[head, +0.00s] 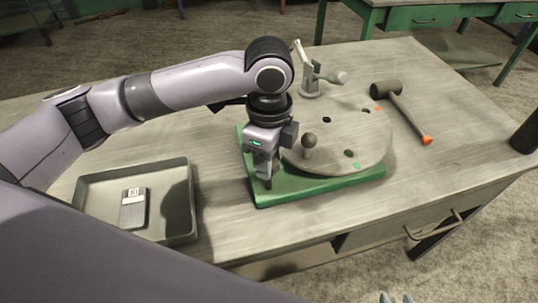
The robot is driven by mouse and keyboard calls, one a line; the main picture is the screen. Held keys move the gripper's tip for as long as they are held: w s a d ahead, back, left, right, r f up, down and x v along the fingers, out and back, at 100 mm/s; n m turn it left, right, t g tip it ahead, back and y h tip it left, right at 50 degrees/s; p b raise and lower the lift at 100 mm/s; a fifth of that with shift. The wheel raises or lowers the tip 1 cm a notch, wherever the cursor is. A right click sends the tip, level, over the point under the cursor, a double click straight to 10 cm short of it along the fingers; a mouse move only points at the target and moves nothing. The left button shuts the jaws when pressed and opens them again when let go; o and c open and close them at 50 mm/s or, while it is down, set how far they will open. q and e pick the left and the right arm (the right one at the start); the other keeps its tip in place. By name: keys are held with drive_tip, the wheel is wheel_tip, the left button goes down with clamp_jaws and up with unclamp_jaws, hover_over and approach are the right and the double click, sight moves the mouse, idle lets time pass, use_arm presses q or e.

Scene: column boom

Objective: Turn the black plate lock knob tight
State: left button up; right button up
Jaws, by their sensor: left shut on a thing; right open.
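My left gripper (266,178) points down at the left front part of the green base (325,188), beside the round plate (345,150). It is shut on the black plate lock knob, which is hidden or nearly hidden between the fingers. I cannot tell how far the knob is turned. The round plate has dark holes, an orange mark, a green mark and an upright brown ball-topped handle (309,141). Only the pale tips of my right gripper (396,298) show at the bottom edge; it is open and empty, away from the base.
A grey tray (183,200) holding a small grey box (133,209) lies at the left. A mallet (403,112) lies right of the plate. A grey lever clamp (313,80) stands behind it. The bench's right front is clear.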

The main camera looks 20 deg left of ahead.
use_arm(q)
drive_tip(key=shift+m, duration=0.6)
drive_tip(key=o, duration=1.1)
drive_tip(key=shift+c, duration=0.2)
drive_tip(key=shift+r, duration=0.1)
wheel_tip(320, 180, up, 7)
drive_tip(key=shift+r, duration=0.1)
drive_tip(key=shift+s, duration=0.1)
